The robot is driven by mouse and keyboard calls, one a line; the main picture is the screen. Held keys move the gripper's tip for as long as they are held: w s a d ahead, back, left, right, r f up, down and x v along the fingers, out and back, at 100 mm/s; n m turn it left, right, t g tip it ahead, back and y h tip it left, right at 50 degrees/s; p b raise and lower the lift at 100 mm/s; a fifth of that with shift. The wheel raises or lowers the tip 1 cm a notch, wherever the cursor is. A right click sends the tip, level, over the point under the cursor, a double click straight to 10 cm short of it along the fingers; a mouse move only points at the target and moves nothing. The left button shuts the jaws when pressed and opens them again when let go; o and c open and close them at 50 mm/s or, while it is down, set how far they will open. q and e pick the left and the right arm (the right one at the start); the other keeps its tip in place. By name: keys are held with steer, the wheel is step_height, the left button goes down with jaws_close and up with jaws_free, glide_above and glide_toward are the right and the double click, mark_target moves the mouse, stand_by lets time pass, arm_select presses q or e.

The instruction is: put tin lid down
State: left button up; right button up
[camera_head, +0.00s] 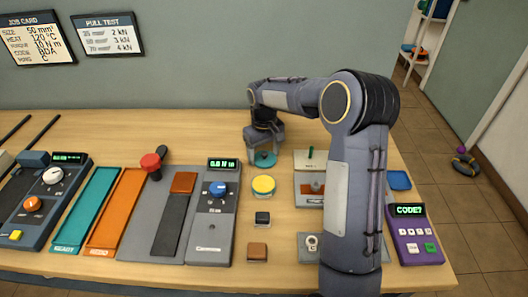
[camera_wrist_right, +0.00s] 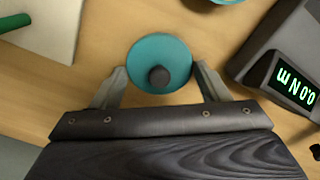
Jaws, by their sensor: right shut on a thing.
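The tin lid (camera_wrist_right: 148,50) is a teal disc with a dark round knob. My right gripper (camera_wrist_right: 160,84) is shut on it, with one finger at each side of the disc. In the head view the lid (camera_head: 264,161) is under my right gripper (camera_head: 264,152), low over the wooden table behind the round tin (camera_head: 263,186) with its yellow top. I cannot tell whether the lid touches the table. My left gripper is not in view.
A grey unit with a blue knob (camera_head: 217,189) and lit display stands left of the lid. A pale box with a green stick (camera_head: 310,155) stands to the right. A dark block (camera_head: 262,218) and a brown block (camera_head: 257,251) lie nearer. Table behind the lid is clear.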

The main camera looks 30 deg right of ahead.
steer(key=o, duration=0.9)
steer(key=shift+f, duration=0.1)
steer(key=shift+o, duration=0.2)
